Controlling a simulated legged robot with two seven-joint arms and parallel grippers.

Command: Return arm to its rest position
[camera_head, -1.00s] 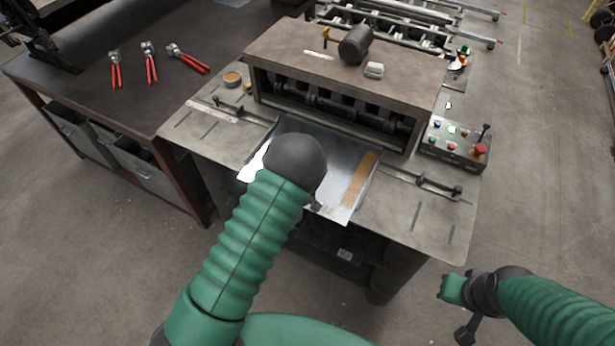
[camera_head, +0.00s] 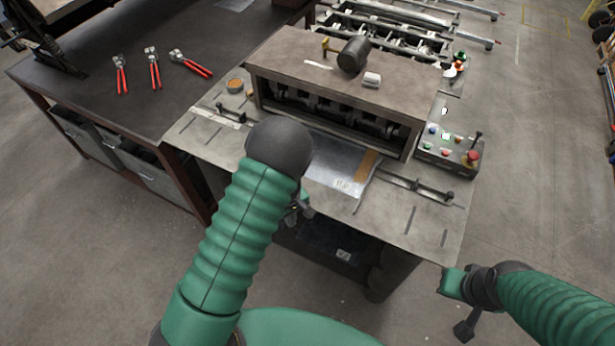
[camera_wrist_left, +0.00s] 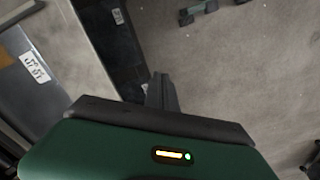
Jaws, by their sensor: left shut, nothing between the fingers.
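My left arm reaches up from the bottom middle of the head view. Its gripper (camera_head: 304,209) is mostly hidden behind the dark wrist, in front of the machine's table edge. In the left wrist view the fingers (camera_wrist_left: 161,92) are together and empty, above the floor. A shiny metal sheet (camera_head: 335,172) with a brown strip lies on the machine's table, its far part under the forming machine (camera_head: 330,75). The sheet also shows at the left of the wrist view (camera_wrist_left: 45,88), apart from the fingers. My right gripper (camera_head: 465,327) is at lower right, its fingers unclear.
A dark workbench (camera_head: 90,100) at left holds several red-handled pliers (camera_head: 154,70). A black mallet head (camera_head: 353,56) rests on the machine. A control box (camera_head: 447,150) with coloured buttons is at its right. The floor in front is open.

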